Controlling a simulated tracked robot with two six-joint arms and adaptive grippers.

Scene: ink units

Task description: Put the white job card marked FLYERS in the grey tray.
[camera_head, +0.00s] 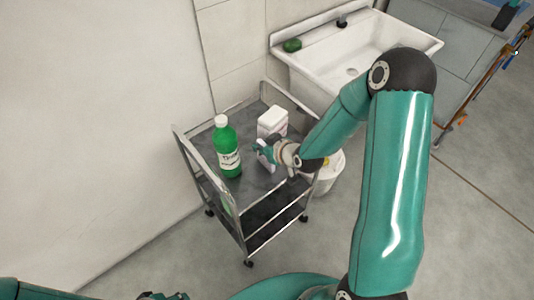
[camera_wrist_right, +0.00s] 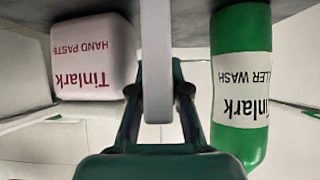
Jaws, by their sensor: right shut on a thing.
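My right gripper (camera_head: 265,149) is over the top of a metal trolley. In the right wrist view its fingers (camera_wrist_right: 157,100) are shut on a thin pale upright thing (camera_wrist_right: 156,50), seen edge-on. In the head view a white piece of it (camera_head: 264,160) shows below the fingers, beside a white container. No lettering shows on it, so I cannot tell whether it is the FLYERS card. I see no separate grey tray; the trolley has a dark grey top (camera_head: 250,187). Only part of my left arm shows at the lower left, without a clear gripper.
A green Tinlark bottle (camera_head: 227,148) stands on the trolley left of my right gripper. A white hand paste container (camera_head: 272,121) stands behind it. Both flank the gripper in the wrist view. A white sink (camera_head: 350,50) is behind, and a white bin (camera_head: 328,170) is beside the trolley.

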